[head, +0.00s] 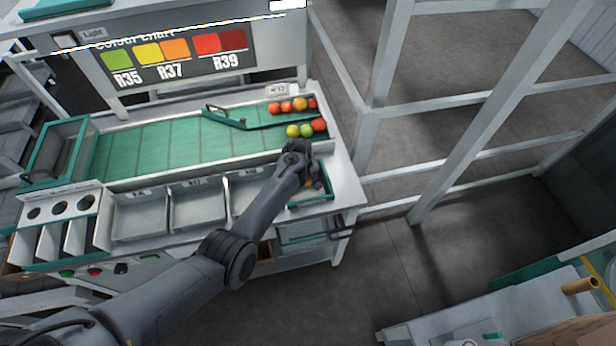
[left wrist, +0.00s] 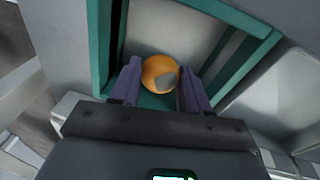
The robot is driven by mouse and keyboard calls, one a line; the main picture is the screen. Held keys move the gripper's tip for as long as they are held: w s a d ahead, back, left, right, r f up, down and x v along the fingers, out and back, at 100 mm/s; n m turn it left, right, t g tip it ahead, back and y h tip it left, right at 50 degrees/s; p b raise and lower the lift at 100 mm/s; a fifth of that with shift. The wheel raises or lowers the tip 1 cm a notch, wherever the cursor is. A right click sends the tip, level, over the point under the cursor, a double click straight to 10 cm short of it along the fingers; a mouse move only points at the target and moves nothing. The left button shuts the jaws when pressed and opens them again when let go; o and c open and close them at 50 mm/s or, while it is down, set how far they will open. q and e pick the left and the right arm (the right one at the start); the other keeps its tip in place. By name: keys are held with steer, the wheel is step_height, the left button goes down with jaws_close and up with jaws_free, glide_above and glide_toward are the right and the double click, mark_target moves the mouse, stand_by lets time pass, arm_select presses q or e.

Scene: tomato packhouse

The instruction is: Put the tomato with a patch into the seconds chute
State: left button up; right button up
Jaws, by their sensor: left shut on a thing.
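My left gripper (head: 311,180) is over a green-rimmed chute (head: 314,199) at the right end of the bench. In the left wrist view the gripper (left wrist: 160,82) is shut on an orange tomato (left wrist: 152,66) with a grey patch facing the camera. The tomato is between the two fingers, with the green rim (left wrist: 105,45) of the chute around and beyond it. The height of the tomato above the chute floor is hard to tell. In the head view my gripper hides most of the tomato. My right gripper is not in view.
Several red, orange and green tomatoes (head: 300,104) lie in two lanes at the belt's right end, split by a green divider (head: 227,118). Grey trays (head: 139,214) line the front. A colour chart (head: 180,55) stands behind. The green belt (head: 150,148) is otherwise clear.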

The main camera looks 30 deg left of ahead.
arm_select(q)
steer(key=b, duration=0.4)
glide_above(307, 193)
steer(key=shift+s+f, duration=0.2)
steer(key=shift+f, duration=1.25)
steer(key=shift+s+f, duration=0.15)
steer(key=shift+f, duration=1.25)
steer(key=shift+f+b, duration=0.3)
steer(key=shift+f, duration=0.35)
steer(key=o, duration=0.8)
steer(key=shift+c, duration=1.4)
steer(key=shift+r, duration=0.15)
